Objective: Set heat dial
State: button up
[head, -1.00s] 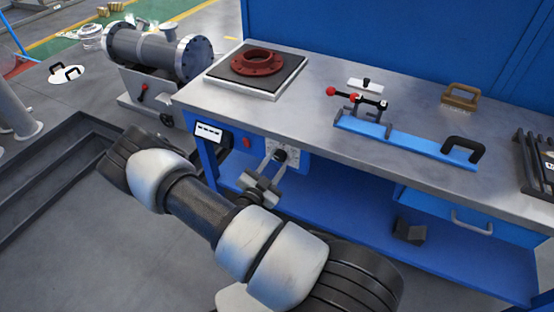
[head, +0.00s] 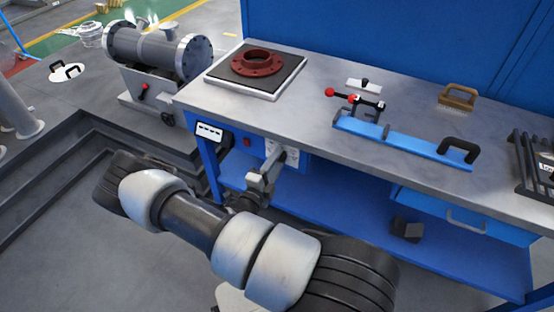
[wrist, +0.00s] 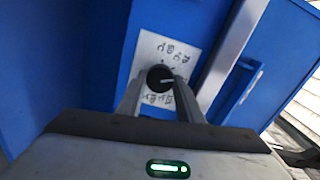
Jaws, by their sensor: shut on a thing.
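The heat dial (wrist: 160,76) is a round black knob with a light pointer line, on a white marked plate (wrist: 168,48) on the bench's blue front. My gripper (wrist: 163,82) has its two fingers on either side of the knob in the wrist view and is shut on it. The pointer line lies roughly sideways in that view. In the head view my gripper (head: 276,158) reaches the blue panel below the benchtop. There its fingers hide the knob, and part of the white plate (head: 292,157) shows beside them. The marks are too small to read.
A red flange (head: 258,62) sits on a dark-topped square plate (head: 240,88) on the grey benchtop. A white display (head: 209,131) and a red switch (head: 247,141) are left of the dial. A blue clamp fixture (head: 400,140) lies on the bench. A drawer handle (head: 466,219) is at right.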

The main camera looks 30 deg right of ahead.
jog(key=m+p, duration=0.3)
jog(key=m, duration=0.9)
jog(key=m+p, duration=0.3)
jog(key=m, duration=0.9)
jog(key=shift+w+a, duration=0.15)
jog(key=shift+m, duration=0.4)
jog(key=o, duration=1.1)
jog(key=shift+c, duration=0.2)
jog(key=v, duration=1.7)
